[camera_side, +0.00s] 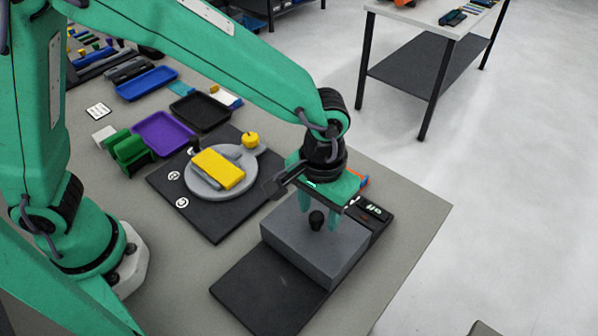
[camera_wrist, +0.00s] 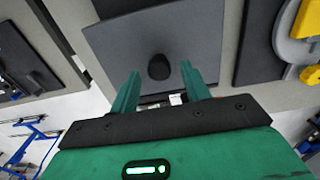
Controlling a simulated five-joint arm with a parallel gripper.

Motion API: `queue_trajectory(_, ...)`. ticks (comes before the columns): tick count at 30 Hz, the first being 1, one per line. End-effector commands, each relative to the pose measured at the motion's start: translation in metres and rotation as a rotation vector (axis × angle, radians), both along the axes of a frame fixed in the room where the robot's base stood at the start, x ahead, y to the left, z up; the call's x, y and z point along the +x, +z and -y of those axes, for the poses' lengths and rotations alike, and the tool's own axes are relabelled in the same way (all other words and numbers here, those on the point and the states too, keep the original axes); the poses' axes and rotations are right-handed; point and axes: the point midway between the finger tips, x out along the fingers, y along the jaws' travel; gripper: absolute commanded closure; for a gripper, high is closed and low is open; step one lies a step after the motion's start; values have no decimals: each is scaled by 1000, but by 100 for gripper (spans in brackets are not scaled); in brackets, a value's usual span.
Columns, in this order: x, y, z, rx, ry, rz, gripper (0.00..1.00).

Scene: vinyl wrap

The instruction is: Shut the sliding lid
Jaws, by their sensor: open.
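A grey box with a flat grey lid (camera_side: 285,228) sits on a dark base board (camera_side: 255,290) near the table's front edge. The lid also shows in the wrist view (camera_wrist: 205,35). A round black knob (camera_side: 316,219) stands up from the lid and shows in the wrist view (camera_wrist: 158,67). My gripper (camera_side: 318,217) is open and points down over the lid. Its fingers show on either side of the knob, with gaps in the wrist view (camera_wrist: 160,69). A dark strip with small pale pieces (camera_side: 372,209) shows beyond the lid's far right edge.
To the left, a round grey plate (camera_side: 205,184) holds a yellow block (camera_side: 218,168) on a dark mat (camera_side: 215,225). A yellow knobbed piece (camera_side: 250,139) is by its rim. Purple (camera_side: 162,133), black (camera_side: 200,111) and blue (camera_side: 147,83) trays stand farther back. Bare table lies right of the box.

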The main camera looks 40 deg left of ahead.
Motion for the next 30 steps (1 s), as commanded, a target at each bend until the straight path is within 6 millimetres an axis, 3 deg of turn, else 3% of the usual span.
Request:
queue_trajectory(8, 0, 12, 0, -1, -1, 1, 53)
queue_trajectory(22, 1, 68, 0, -3, 0, 3, 53)
queue_trajectory(30, 0, 79, 0, -1, 1, 1, 53)
